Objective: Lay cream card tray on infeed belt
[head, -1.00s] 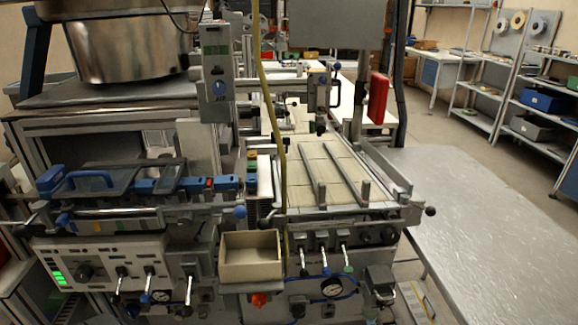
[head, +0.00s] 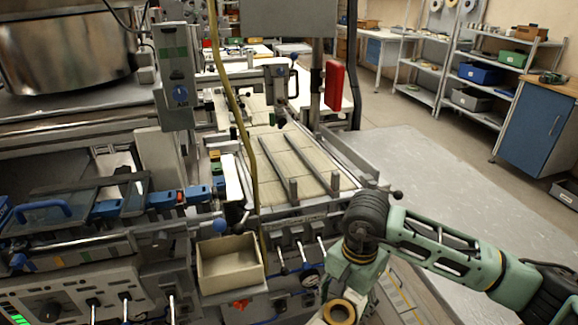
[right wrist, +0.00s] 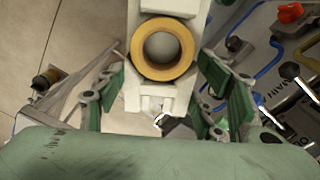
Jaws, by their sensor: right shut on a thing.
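A cream card tray (right wrist: 160,98) shows in the right wrist view with a yellow-orange tape reel (right wrist: 162,50) lying on it. My right gripper (right wrist: 162,93) has its green fingers on both sides of the tray and is shut on it. In the head view my right gripper (head: 346,290) is low, in front of the machine and right of its levers; the tape reel (head: 338,312) shows at the bottom edge, and much of the tray is cut off. The infeed belt (head: 294,168), pale with two grey rails along it, lies beyond and above. My left gripper is out of view.
An open cream box (head: 230,262) sits on the machine's front, left of the levers. A yellow hose (head: 236,110) hangs left of the belt. A grey table (head: 420,180) to the right is bare. A red box (head: 334,85) hangs on a post behind the belt.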

